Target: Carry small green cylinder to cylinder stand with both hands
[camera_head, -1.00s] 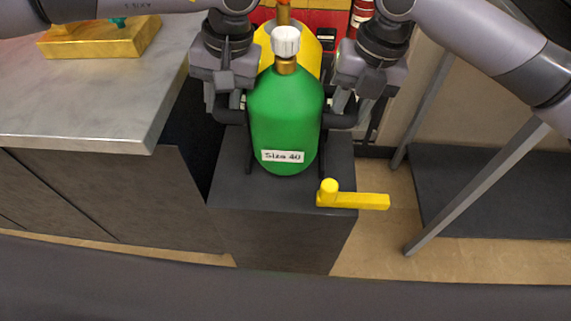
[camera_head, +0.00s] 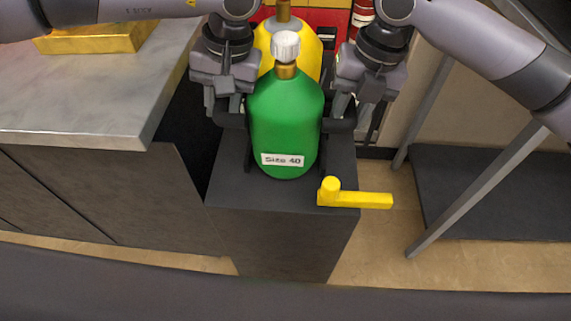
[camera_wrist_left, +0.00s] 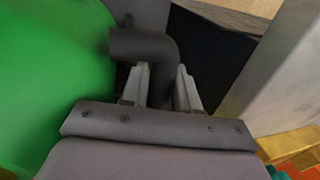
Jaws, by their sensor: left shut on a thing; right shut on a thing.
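The small green cylinder (camera_head: 285,120) stands upright, with a white cap, brass neck and a "Size 40" label. It is over the dark grey box-shaped stand (camera_head: 280,235), with black uprights beside it; whether its base touches the top is unclear. My left gripper (camera_head: 228,108) is at its left side and my right gripper (camera_head: 347,108) at its right side. Each is shut on a dark bent handle beside the cylinder. In the left wrist view, the left handle (camera_wrist_left: 145,45) runs between the fingers, with the green cylinder (camera_wrist_left: 45,80) to the left.
A yellow cylinder (camera_head: 268,45) stands behind the green one. A yellow lever (camera_head: 355,198) sticks out at the stand's front right corner. A grey-topped counter (camera_head: 80,100) with a gold block (camera_head: 95,38) is at the left. A metal-legged frame (camera_head: 480,190) is at the right.

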